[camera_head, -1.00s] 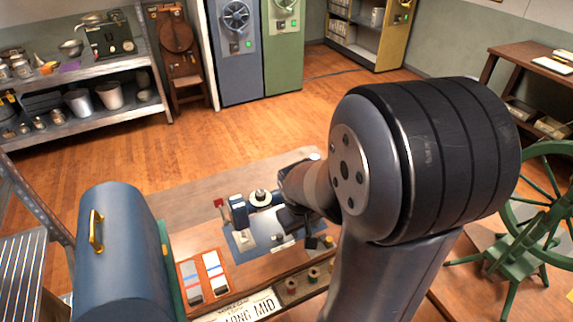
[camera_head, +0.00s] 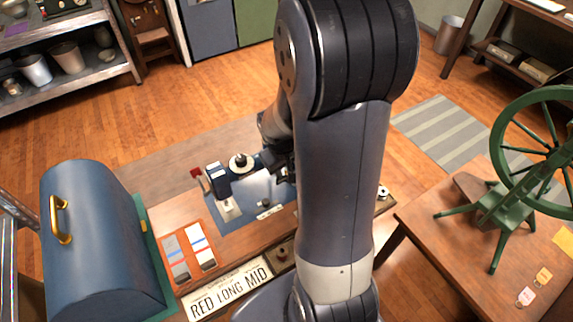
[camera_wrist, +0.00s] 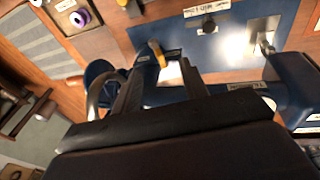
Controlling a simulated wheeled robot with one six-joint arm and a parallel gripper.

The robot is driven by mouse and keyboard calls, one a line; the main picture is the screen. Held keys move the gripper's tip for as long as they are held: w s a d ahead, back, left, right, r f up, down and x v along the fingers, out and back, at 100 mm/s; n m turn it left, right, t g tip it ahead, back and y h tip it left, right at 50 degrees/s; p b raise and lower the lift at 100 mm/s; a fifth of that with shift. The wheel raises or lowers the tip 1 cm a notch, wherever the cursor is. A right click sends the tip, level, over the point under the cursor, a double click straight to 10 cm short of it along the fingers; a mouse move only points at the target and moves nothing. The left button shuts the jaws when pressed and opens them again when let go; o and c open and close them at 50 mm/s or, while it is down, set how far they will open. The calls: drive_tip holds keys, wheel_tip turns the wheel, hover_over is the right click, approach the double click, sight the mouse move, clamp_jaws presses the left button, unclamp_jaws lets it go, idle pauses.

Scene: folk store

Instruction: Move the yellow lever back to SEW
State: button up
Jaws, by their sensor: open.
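The yellow lever (camera_wrist: 158,52) shows in the wrist view on the blue machine, beside a small label I cannot read. In the head view I cannot make the lever out. The blue sewing machine (camera_head: 216,180) stands on its blue base plate (camera_head: 240,208) on the table. In the wrist view the dark fingers of my gripper (camera_wrist: 163,76) are apart and point toward the lever, which lies close beyond their tips. I cannot tell whether they touch it. In the head view my gripper (camera_head: 276,160) is at the machine's right, partly hidden by my arm.
A blue domed case (camera_head: 95,235) stands left of the machine. A green spinning wheel (camera_head: 500,200) stands on the right table. A purple spool (camera_wrist: 80,18) is at the wrist view's upper left.

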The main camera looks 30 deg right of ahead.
drive_tip(key=shift+b+x, duration=1.3)
drive_tip(key=shift+x, duration=0.9)
drive_tip(key=shift+f, duration=0.1)
drive_tip(key=shift+d+f+b, duration=0.1)
drive_tip(key=shift+f+b, duration=0.1)
drive_tip(key=shift+b, duration=0.15)
drive_tip(key=d, duration=0.2)
drive_tip(key=d+f, duration=0.1)
drive_tip(key=d, duration=0.2)
drive_tip(key=shift+w+d, duration=0.1)
drive_tip(key=shift+d, duration=0.05)
drive_tip(key=shift+r, duration=0.15)
